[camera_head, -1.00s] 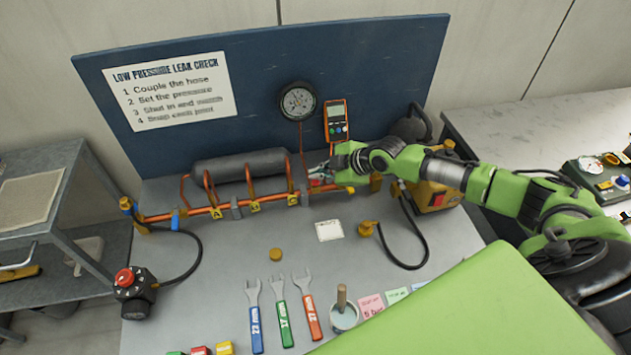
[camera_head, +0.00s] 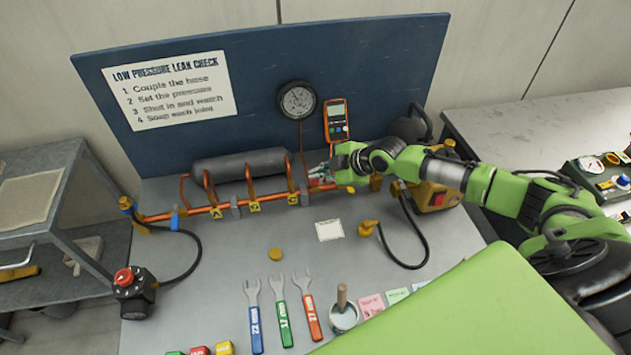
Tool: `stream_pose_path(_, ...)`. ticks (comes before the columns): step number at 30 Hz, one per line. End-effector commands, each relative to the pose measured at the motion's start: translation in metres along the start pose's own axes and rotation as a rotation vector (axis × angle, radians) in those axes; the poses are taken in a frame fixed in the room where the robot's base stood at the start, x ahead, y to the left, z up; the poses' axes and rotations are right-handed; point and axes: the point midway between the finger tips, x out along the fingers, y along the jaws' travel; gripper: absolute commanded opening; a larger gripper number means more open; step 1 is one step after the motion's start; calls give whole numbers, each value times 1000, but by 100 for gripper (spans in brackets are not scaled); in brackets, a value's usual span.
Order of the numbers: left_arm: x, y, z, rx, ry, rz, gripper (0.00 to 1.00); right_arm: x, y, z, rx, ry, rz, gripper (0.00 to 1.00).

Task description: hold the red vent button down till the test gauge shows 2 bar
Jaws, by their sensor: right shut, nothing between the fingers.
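The round test gauge (camera_head: 297,100) with a pale dial hangs on the blue back panel; its needle is too small to read. My right gripper (camera_head: 318,173) is shut with nothing between its fingers. Its tips are at the right part of the copper pipe, below the gauge. A small red spot shows at the fingertips, but the gripper covers most of that place, so I cannot tell whether the vent button is pressed. My left gripper is out of view.
An orange meter (camera_head: 336,120) stands against the panel just behind the gripper. A grey cylinder (camera_head: 240,165) lies behind the copper pipe. Several wrenches, a cup (camera_head: 343,315) and a yellow-ended hose (camera_head: 368,228) occupy the bench front. A red-knobbed regulator (camera_head: 133,290) sits at left.

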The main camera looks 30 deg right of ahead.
Motion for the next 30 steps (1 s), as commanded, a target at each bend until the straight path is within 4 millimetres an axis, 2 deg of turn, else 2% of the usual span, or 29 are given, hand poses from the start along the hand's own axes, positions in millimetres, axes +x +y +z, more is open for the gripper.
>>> stream_pose_path(3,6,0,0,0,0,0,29,4,-3,3,0,0,0,0)
stream_pose_path(30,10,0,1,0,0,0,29,8,-6,6,0,0,-1,0)
